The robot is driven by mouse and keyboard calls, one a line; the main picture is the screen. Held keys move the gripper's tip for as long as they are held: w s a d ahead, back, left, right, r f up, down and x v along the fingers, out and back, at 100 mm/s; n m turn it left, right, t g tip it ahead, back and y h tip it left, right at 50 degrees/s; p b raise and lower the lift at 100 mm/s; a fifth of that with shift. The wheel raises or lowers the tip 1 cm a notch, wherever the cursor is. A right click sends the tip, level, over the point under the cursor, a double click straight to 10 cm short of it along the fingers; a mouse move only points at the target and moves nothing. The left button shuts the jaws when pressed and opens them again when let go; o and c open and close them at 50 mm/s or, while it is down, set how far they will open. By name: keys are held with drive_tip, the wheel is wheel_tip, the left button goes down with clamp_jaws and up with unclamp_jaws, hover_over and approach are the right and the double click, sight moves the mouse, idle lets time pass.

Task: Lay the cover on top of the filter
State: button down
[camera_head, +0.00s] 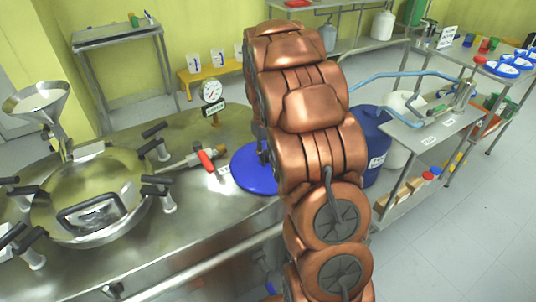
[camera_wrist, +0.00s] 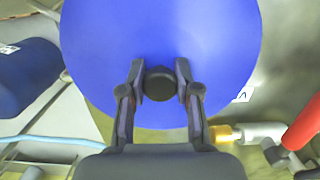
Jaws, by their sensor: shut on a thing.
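The cover is a round blue disc with a black knob in its middle; it shows in the head view (camera_head: 252,178), partly behind my arm, and fills much of the wrist view (camera_wrist: 160,35). My gripper (camera_wrist: 160,85) is shut on the black knob, one finger on each side. The cover lies over the right end of the steel bench. I cannot tell whether it rests on something or hangs just above. I cannot make out a filter for certain; anything under the cover is hidden.
A steel vessel (camera_head: 92,195) with black-handled clamps and a funnel (camera_head: 36,100) stand at the left. A valve with a red handle (camera_head: 206,160) and a gauge (camera_head: 211,92) are near the cover. A blue drum (camera_head: 371,140) and a side table (camera_head: 436,125) are right of my arm.

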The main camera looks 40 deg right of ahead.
sight(266, 150)
drive_tip(key=shift+f, duration=0.25)
drive_tip(key=c, duration=0.7)
unclamp_jaws()
drive_tip(key=shift+c, duration=0.2)
drive_tip(key=r, duration=0.3)
drive_tip(key=w+r, duration=0.1)
drive_tip(key=r, duration=0.6)
drive_tip(key=shift+w+d+r, duration=0.1)
drive_tip(key=shift+w+r, duration=0.15)
drive_tip(key=shift+r, duration=0.65)
